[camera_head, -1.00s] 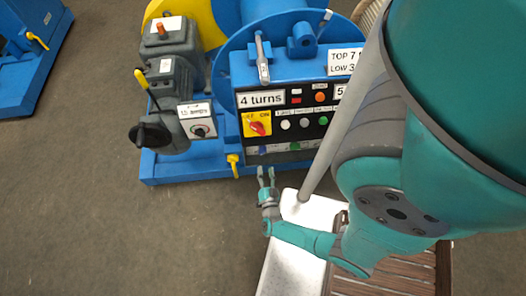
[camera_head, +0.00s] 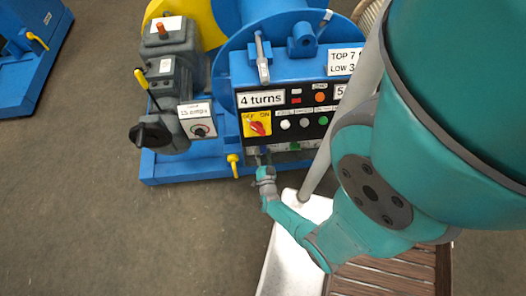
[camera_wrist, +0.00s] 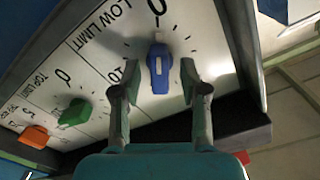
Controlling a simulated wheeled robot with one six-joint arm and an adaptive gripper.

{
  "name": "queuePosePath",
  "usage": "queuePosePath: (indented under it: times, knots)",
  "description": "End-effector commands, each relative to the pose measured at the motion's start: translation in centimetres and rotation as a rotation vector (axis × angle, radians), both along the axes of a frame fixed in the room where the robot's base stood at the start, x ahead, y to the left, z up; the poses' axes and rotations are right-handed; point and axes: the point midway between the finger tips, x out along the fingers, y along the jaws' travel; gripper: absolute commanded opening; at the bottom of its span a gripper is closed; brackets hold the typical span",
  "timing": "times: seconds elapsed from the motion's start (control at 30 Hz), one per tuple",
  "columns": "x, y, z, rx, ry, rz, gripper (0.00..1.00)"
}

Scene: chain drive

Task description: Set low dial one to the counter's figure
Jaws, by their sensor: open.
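In the wrist view, a blue dial knob (camera_wrist: 158,76) sits on a white plate under the words "LOW LIMIT". It has a pale mark and points roughly towards a printed "0", with tick marks around it. My gripper (camera_wrist: 161,70) is open, one finger on each side of the blue knob, with visible gaps. In the head view, my gripper (camera_head: 264,162) is at the bottom edge of the control panel (camera_head: 285,137) and hides part of the lower dial strip. The counter label (camera_head: 261,99) reads "4 turns".
A green knob (camera_wrist: 75,112) and an orange knob (camera_wrist: 33,137) stand on the same plate, near "TOP LIMIT". A sign (camera_head: 343,62) reads "TOP 7" and "LOW 3", partly covered by my arm. A red switch (camera_head: 257,127) is above the strip. A dark ledge (camera_wrist: 215,122) lies beside my fingers.

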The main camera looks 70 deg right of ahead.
Motion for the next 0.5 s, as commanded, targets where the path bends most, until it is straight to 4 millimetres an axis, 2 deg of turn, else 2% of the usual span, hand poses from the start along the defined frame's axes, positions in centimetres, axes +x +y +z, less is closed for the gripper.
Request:
queuePosePath:
  times: [0.13, 0.43, 0.47, 0.5]
  knots:
    - [0.24, -0.75, -0.05, 0.001, 0.001, 0.000, 0.44]
    - [0.33, -0.88, -0.04, 0.002, 0.001, 0.001, 0.44]
    - [0.33, -0.88, -0.04, 0.002, 0.001, 0.001, 0.41]
    - [0.32, -0.87, -0.04, 0.002, 0.001, 0.001, 0.31]
